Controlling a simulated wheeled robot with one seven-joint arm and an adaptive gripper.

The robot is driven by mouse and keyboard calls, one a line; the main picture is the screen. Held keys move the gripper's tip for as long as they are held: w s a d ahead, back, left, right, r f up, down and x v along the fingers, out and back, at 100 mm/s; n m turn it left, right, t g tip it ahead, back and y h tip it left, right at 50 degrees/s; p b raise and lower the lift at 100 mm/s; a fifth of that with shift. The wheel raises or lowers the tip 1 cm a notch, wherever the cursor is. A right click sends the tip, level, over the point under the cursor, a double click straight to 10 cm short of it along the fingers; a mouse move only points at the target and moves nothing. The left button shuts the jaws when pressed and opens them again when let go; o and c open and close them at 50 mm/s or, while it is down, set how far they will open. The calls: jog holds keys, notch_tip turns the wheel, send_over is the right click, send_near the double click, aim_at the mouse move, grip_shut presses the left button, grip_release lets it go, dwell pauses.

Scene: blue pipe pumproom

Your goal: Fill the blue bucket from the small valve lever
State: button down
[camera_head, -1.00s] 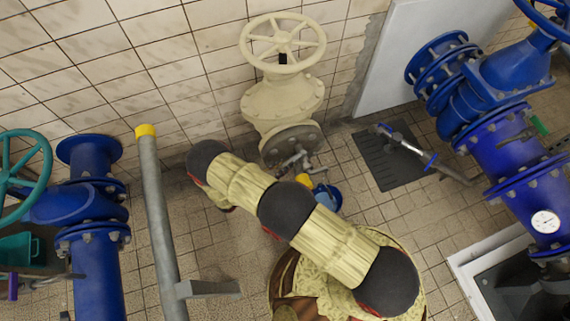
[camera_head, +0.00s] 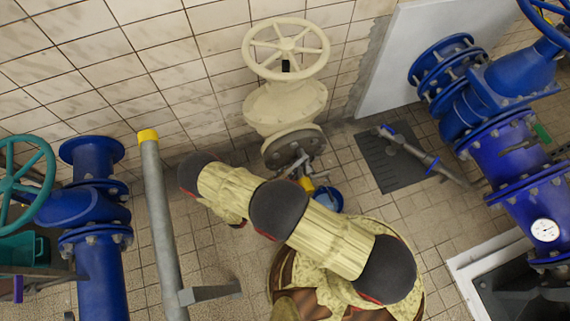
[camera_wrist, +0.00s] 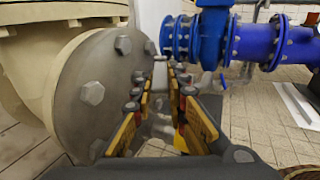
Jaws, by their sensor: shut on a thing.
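The blue bucket (camera_head: 328,199) stands on the tiled floor below the cream valve, partly hidden by my arm. I cannot see inside it. In the wrist view, my gripper (camera_wrist: 162,88) is beside the round bolted grey flange, its two yellow-and-dark fingers pointing forward. The jaws are closed on the small valve lever (camera_wrist: 160,72), a light grey piece at the fingertips, mostly hidden by them. In the head view, small grey metal parts and a yellow part show in front of the flange above the bucket. I cannot tell whether water runs.
The large cream valve (camera_head: 286,100) with its handwheel stands against the tiled wall. A grey post (camera_head: 160,220) with a yellow cap is at the left, near blue pipework (camera_head: 95,250). Larger blue pipes (camera_head: 500,150) and a floor pit are at the right.

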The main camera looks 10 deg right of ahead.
jog(key=shift+s+d, duration=0.1)
dwell(0.3)
jog(key=c, duration=1.8)
grip_release()
jog(key=shift+o, duration=0.2)
jog(key=v, duration=1.2)
jog(key=shift+s+d, duration=0.1)
jog(key=shift+s, duration=0.05)
